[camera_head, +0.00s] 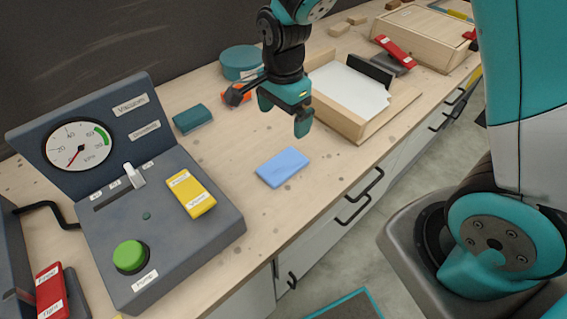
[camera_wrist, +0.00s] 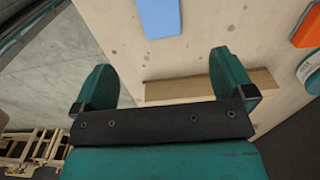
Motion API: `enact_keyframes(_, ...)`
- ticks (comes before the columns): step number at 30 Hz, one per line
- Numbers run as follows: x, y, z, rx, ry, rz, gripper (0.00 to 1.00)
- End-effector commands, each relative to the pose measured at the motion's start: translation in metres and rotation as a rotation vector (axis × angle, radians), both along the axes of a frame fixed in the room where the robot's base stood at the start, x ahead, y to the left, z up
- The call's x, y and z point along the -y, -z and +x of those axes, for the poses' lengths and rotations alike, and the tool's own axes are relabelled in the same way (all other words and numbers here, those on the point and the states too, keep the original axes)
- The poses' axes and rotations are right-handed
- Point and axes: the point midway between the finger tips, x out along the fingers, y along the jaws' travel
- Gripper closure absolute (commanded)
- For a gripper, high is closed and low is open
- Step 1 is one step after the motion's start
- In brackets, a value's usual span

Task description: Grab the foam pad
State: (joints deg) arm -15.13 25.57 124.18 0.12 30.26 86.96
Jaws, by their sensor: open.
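The foam pad appears to be the flat light-blue rectangle (camera_head: 283,167) lying on the wooden bench top near its front edge. In the wrist view, part of the blue pad (camera_wrist: 160,17) shows at the top edge, beyond the fingertips and cut off by the frame. My gripper (camera_head: 285,114) hangs above the bench, behind and above the pad, with its fingers pointing down. In the wrist view the two teal fingers of my gripper (camera_wrist: 165,70) are wide apart with nothing held between them. The gripper does not touch the pad.
A control box (camera_head: 165,230) with a gauge stands left of the pad. A dark teal block (camera_head: 192,119), an orange-and-black tool (camera_head: 237,95) and a round teal container (camera_head: 241,62) lie behind. A wooden tray (camera_head: 335,115) with white sheets stands right. Bench around the pad is clear.

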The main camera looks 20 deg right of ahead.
Motion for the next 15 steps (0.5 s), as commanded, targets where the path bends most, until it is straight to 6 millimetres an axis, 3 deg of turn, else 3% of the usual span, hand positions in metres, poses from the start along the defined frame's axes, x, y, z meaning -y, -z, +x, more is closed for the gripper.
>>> enact_keyframes(9, 0.002, 0.071, -0.002, -0.006, -0.001, 0.000, 0.00)
enact_keyframes(15, 0.002, 0.092, -0.001, -0.002, -0.002, 0.002, 0.00)
